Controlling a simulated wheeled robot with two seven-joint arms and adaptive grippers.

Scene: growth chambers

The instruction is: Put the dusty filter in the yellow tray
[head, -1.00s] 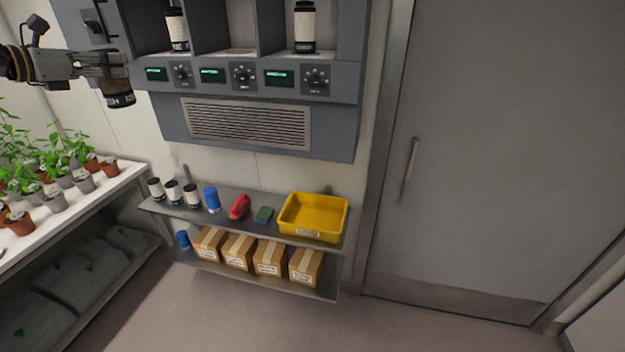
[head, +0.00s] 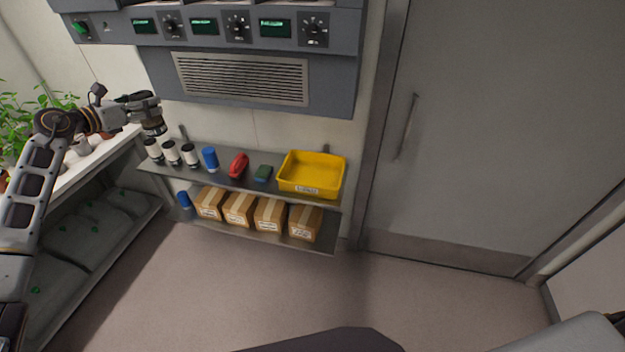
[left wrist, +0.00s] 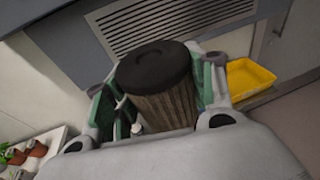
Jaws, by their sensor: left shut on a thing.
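My left gripper (head: 150,112) is above the left end of the wall shelf in the head view. It is shut on the dusty filter, a cylinder with a dark cap and brownish, streaked sides, which shows between the fingers in the left wrist view (left wrist: 160,90). In the head view the filter (head: 154,128) is small and partly hidden by the gripper. The yellow tray (head: 312,188) stands at the right end of the upper shelf and looks empty. It also shows at the right of the left wrist view (left wrist: 250,78). My right gripper is not in view.
Several white-and-black filters (head: 171,153), a blue cylinder (head: 210,159), a red object (head: 238,166) and a green-and-blue block (head: 263,173) stand between gripper and tray. Boxes (head: 270,214) fill the lower shelf. The grey chamber unit (head: 330,80) overhangs above. Plants (head: 30,120) are left.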

